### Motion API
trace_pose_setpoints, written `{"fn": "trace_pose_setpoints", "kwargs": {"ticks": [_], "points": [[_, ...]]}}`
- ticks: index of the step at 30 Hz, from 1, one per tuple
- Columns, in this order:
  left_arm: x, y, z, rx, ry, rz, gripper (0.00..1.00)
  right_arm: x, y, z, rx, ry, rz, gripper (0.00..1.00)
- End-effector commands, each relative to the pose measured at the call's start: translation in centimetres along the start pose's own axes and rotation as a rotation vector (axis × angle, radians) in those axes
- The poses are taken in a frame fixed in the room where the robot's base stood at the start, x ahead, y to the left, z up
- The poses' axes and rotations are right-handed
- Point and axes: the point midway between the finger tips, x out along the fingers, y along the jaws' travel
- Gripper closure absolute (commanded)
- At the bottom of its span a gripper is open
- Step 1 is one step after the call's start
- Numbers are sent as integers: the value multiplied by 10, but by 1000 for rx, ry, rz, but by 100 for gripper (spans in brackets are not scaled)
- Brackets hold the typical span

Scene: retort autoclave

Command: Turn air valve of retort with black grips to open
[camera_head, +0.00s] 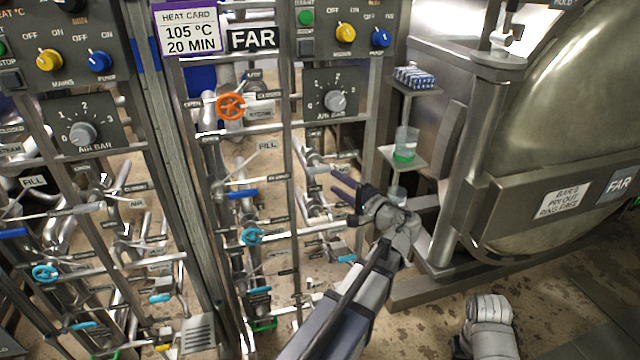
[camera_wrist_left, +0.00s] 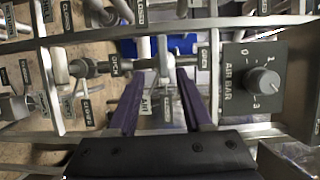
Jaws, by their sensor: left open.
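My left gripper (camera_head: 337,185) is open, its purple fingers at the pipework of the right panel, below the air bar dial (camera_head: 337,102). In the left wrist view, the left gripper (camera_wrist_left: 160,80) points at a pale metal valve part (camera_wrist_left: 165,58) that shows between the fingertips. I cannot tell whether the fingers touch it. Black grips on the valve cannot be made out. Part of my right arm is at the bottom right; its gripper is not seen.
An orange handwheel (camera_head: 231,106) and a light-blue handwheel (camera_head: 252,236) sit on the same panel, left of the gripper. A FAR sign (camera_head: 253,38) hangs above. Small shelves hold a green-based beaker (camera_head: 405,145). The large retort vessel (camera_head: 570,110) stands at right.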

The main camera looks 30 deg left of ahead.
Motion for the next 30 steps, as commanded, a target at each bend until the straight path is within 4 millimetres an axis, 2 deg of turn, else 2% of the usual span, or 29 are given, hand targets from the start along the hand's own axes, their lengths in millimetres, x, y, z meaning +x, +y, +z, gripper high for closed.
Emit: {"fn": "trace_pose_setpoints", "kwargs": {"ticks": [8,21,30], "points": [[10,-4,-1,8,-1,-24,50,2,0,0,0,0,0,50],[70,-5,-1,7,-1,-22,50,2,0,0,0,0,0,50],[81,-5,-1,7,0,-22,50,2,0,0,0,0,0,50]]}}
